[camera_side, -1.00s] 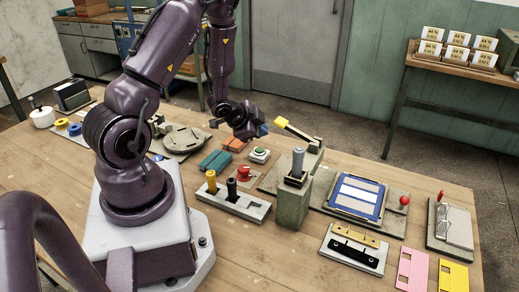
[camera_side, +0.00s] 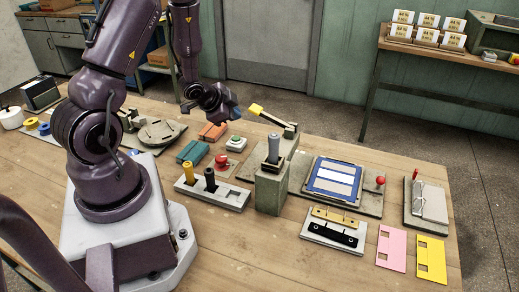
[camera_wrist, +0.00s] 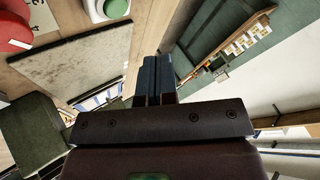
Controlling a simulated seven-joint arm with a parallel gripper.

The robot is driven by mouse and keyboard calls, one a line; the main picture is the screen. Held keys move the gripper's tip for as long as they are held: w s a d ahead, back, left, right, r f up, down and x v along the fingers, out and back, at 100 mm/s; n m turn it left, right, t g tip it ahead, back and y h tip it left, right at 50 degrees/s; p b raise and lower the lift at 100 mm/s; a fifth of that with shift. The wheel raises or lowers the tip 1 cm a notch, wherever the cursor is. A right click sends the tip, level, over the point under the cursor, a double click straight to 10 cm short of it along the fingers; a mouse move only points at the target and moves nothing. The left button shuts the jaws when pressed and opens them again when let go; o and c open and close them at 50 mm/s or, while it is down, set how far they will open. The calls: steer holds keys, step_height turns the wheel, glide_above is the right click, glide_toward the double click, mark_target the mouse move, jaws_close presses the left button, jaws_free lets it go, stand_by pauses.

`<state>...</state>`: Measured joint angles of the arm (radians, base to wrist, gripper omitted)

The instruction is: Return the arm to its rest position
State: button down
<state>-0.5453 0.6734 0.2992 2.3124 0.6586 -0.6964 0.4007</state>
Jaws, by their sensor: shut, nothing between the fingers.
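My gripper (camera_side: 231,112) hangs in the air above the back of the wooden table in the side view, behind the green button (camera_side: 236,142) and left of the yellow-ended lever (camera_side: 257,110). It looks apart from both. In the wrist view my gripper (camera_wrist: 156,62) shows its two blue-grey fingers together, shut with nothing between them. My arm is bent over the table, with its base on a white plinth.
Around the gripper stand a red button (camera_side: 221,161), orange blocks (camera_side: 212,131), teal blocks (camera_side: 193,152) and a grey-handled lever post (camera_side: 273,150). A blue-framed panel (camera_side: 334,178) lies to the right. A side table (camera_side: 440,48) holds cards at the back.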

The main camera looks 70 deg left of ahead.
steer(key=s+d+r+n+h, duration=0.1)
steer(key=s+d+r, duration=0.2)
steer(key=d+r, duration=0.5)
steer(key=s+d+r+n+g+h, duration=0.1)
steer(key=s+d+r, duration=0.3)
steer(key=d+r, duration=0.4)
steer(key=s+d+r+n+g+h, duration=0.1)
steer(key=s+d+r+n, duration=0.1)
steer(key=d+r, duration=0.7)
steer(key=shift+s+d, duration=0.2)
steer(key=shift+s, duration=0.55)
